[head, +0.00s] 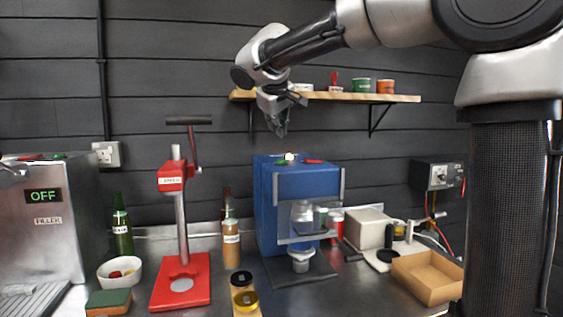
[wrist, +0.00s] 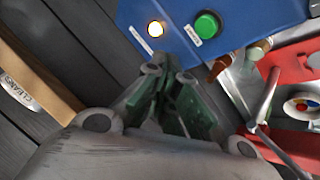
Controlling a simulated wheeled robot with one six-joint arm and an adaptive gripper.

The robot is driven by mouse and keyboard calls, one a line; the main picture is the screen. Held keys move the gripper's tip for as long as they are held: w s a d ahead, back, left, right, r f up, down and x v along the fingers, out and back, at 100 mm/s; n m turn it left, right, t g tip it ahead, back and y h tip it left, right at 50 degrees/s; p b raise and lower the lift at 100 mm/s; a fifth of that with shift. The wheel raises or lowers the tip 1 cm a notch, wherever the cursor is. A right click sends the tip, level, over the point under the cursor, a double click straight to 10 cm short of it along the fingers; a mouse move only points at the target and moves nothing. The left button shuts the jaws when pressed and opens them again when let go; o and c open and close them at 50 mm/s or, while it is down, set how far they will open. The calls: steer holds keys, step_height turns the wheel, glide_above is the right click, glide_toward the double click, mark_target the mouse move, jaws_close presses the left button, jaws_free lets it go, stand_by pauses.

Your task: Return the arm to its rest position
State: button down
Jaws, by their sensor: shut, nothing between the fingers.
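My gripper (head: 279,124) is shut and empty in the head view. It hangs in the air above the blue machine (head: 268,210), just in front of the wall shelf. In the wrist view my gripper's fingertips (wrist: 168,78) are together, with the blue machine's top (wrist: 175,15) beyond them. A lit white button (wrist: 155,28) and a green button (wrist: 206,24) show on that top. My arm reaches in from the upper right of the head view, bent at the elbow.
The wooden shelf (head: 340,96) with several small cups is close behind my gripper. A red capper (head: 181,285) stands left of the blue machine, with bottles nearby. A cardboard tray (head: 428,278) lies at the right. The air left of my gripper is clear.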

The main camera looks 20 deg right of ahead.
steer(key=shift+m+g, duration=0.8)
steer(key=shift+g, duration=0.1)
steer(key=s+d+f, duration=0.1)
steer(key=s+d, duration=0.1)
steer(key=s+d+f, duration=0.1)
steer(key=s+d, duration=0.2)
steer(key=s+d+f, duration=0.2)
steer(key=s+d, duration=0.1)
steer(key=shift+d, duration=0.1)
steer(key=s+d+f+m+g+y, duration=0.1)
steer(key=s+d+f, duration=0.3)
steer(key=s+f, duration=0.5)
steer(key=s+d+f+m+g+y, duration=0.1)
steer(key=s+d+f+m, duration=0.1)
steer(key=s+f, duration=0.7)
steer(key=s+d, duration=0.1)
steer(key=s, duration=0.7)
steer(key=shift+s+d+m+g+y, duration=0.2)
steer(key=shift+d+m+g+y, duration=0.15)
steer(key=shift+m+g+y, duration=0.05)
steer(key=shift+r, duration=0.1)
